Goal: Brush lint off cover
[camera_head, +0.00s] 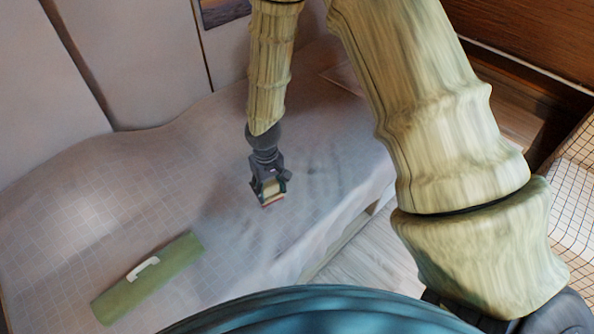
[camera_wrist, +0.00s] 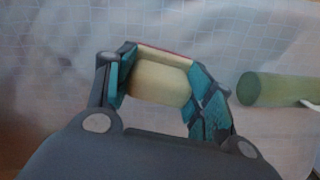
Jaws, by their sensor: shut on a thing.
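My gripper (camera_head: 268,183) is over the bed cover (camera_head: 225,225), toward its right part in the head view. It is shut on a small block-like brush (camera_head: 271,201), cream with a reddish strip at its far edge. In the wrist view the brush (camera_wrist: 158,80) sits between the teal finger pads of my gripper (camera_wrist: 160,85). The pale checked cover also shows in the wrist view (camera_wrist: 235,45). Darker grey smudges (camera_head: 325,170), perhaps lint or shadow, lie on the cover right of the gripper. I cannot tell whether the brush touches the cover.
A green roll or box with a white handle (camera_head: 120,300) lies on the cover at lower left. Tall pale padded panels (camera_head: 140,60) stand behind the bed. A checked basket-like thing (camera_head: 575,190) is at the far right. Wooden floor (camera_head: 360,255) shows beside the bed.

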